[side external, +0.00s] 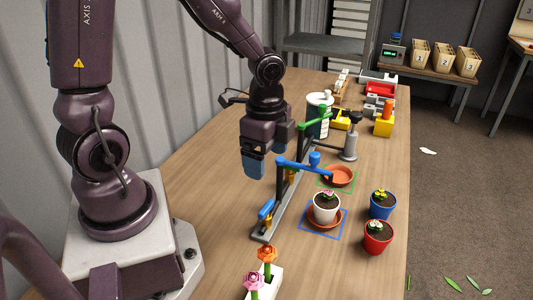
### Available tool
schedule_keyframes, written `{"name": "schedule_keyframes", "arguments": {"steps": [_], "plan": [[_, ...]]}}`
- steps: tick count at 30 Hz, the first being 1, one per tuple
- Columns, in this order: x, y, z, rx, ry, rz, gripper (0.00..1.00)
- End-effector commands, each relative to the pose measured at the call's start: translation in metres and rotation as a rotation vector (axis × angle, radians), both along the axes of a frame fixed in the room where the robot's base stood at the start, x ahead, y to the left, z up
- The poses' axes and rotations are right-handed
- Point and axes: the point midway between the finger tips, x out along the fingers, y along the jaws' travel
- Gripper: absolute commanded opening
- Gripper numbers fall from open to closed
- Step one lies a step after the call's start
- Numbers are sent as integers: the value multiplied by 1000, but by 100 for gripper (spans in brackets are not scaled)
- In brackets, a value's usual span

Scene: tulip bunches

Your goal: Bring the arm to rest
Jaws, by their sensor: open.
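My gripper (257,160) hangs over the table (200,165), pointing down, with blue fingertips. It is open and I see nothing between its fingers. It is left of and above a dark rail stand with blue arms (300,167). A white pot (326,207) with a plant stands on a terracotta saucer (312,222) inside a blue square outline. An empty terracotta saucer (339,175) lies in a green outline behind it.
A blue pot (382,206) and a red pot (377,238) stand near the table's right edge. Pink and orange flowers (262,268) stand in a white holder in front. Bins, a canister (318,115) and a grey post (350,140) crowd the back. The table's left side is clear.

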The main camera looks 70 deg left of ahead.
Motion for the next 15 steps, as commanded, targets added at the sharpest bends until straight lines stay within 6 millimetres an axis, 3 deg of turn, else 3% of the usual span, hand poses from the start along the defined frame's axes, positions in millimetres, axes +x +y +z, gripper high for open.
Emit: {"name": "schedule_keyframes", "arguments": {"steps": [10, 15], "plan": [[-1, 0, 0, 1, 4, 38, 83], [-13, 7, 3, 14, 47, 268, 83]]}}
